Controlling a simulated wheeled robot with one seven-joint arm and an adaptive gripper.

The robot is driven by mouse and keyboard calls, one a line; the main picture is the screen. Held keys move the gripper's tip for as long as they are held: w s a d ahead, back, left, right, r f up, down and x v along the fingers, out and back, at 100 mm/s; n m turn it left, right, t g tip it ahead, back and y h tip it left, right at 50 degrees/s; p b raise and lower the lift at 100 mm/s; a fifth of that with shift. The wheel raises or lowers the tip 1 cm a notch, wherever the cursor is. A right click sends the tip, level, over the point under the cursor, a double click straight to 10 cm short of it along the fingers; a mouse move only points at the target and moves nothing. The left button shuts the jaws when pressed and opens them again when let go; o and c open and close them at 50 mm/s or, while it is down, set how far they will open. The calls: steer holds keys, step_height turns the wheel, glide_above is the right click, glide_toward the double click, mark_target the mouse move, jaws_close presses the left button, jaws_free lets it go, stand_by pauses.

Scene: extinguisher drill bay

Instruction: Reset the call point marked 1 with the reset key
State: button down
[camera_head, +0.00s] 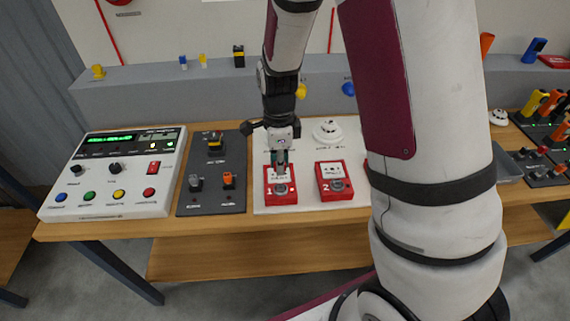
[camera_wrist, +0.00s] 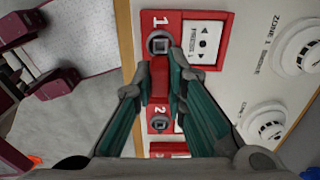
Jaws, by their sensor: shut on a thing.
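The red call point marked 1 (camera_head: 269,199) lies on a white panel on the bench, with a white press plate and a round grey keyhole at its front. It also shows at the top of the wrist view (camera_wrist: 190,17). My gripper (camera_head: 281,171) points down over it. In the wrist view my gripper's teal-lined fingers (camera_wrist: 160,76) are shut on a small red piece, apparently the reset key (camera_wrist: 160,88). Its tip is hidden, so I cannot tell whether it is in the keyhole, which shows just beyond the fingertips.
Call point 2 (camera_head: 334,185) sits close to the right. A smoke detector (camera_head: 327,131) is behind. A dark switch panel (camera_head: 216,175) and a white control console (camera_head: 110,172) stand to the left. My arm hides the bench farther right.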

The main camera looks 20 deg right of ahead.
steer(key=shift+w+f+b, duration=0.1)
steer(key=shift+f+b, duration=0.95)
steer(key=shift+f, duration=1.55)
steer(key=shift+f, duration=0.75)
stand_by(1.5)
stand_by(0.3)
steer(key=shift+m+p, duration=0.3)
steer(key=shift+m, duration=0.8)
steer(key=shift+m, duration=0.3)
